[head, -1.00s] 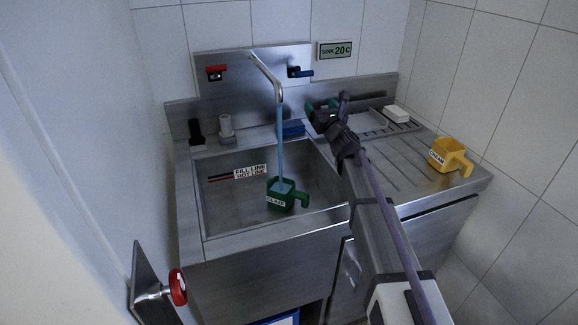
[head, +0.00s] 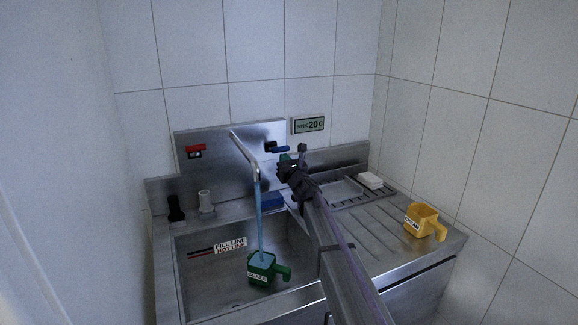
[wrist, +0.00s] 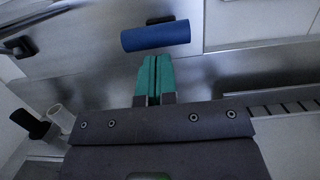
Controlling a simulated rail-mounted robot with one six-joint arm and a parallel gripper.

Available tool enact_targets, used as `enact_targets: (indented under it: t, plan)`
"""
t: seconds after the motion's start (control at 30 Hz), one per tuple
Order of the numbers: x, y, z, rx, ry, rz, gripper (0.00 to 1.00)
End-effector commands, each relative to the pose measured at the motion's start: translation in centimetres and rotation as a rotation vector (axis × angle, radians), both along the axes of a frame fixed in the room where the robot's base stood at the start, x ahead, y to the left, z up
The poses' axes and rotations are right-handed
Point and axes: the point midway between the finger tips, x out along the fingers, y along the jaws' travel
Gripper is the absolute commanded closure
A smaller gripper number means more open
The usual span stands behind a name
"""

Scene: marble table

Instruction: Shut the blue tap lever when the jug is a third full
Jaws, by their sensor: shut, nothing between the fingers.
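The blue tap lever (head: 279,149) sticks out to the right from the steel back panel. In the wrist view the lever (wrist: 155,36) lies just beyond my fingertips, with a small gap showing. My gripper (head: 287,159) is shut and empty, its green fingers (wrist: 155,72) together, just below and right of the lever. The green jug (head: 261,272) labelled GLAZE stands in the sink. A blue water stream (head: 260,222) runs from the curved spout (head: 244,153) into it. Water shows inside the jug's mouth, but I cannot tell its level exactly.
A red lever (head: 195,151) sits left on the panel. A blue block (head: 272,201) lies on the sink's back ledge. A yellow jug (head: 424,222) stands on the drainboard (head: 372,232) at the right. A black bottle (head: 176,209) and a white cup (head: 206,202) stand at back left.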

Motion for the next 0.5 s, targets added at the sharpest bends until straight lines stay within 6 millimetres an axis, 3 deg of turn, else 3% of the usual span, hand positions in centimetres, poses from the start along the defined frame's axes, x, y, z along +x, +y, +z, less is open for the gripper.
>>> enact_targets:
  t: [0.03,0.37,0.5]
  plan:
    - [0.3,0.1,0.7,0.0,0.0,0.0,1.0]
    - [0.3,0.2,0.6,0.0,0.0,0.0,1.0]
    - [0.4,0.3,2.2,0.0,0.0,0.0,1.0]
